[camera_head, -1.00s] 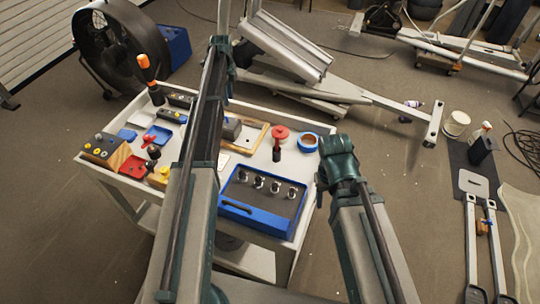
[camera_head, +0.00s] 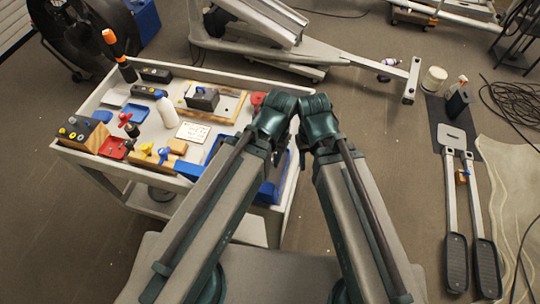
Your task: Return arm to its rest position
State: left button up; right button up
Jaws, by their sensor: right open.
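My two arms reach in from the bottom of the head view, their elbows close together at the front right of the cart (camera_head: 70,145). My right gripper (camera_head: 302,152) barely shows below the right elbow, at the cart's right edge. It is open, and nothing shows between its fingers. A blue tray (camera_head: 268,192) on the cart is mostly covered by my left arm.
The cart holds an orange-handled screwdriver (camera_head: 112,45), a white object (camera_head: 166,111), a grey block (camera_head: 203,98) on a wooden board, and a red tray (camera_head: 113,147). A fan (camera_head: 85,35) stands behind on the left. Floor right of my right arm is clear up to the grey-and-black equipment (camera_head: 452,140).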

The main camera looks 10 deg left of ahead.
notch_tip(320, 180, down, 4)
jog(key=b, duration=0.3)
jog(key=shift+r+b, duration=0.1)
jog(key=shift+b, duration=0.3)
jog(key=shift+d, duration=0.1)
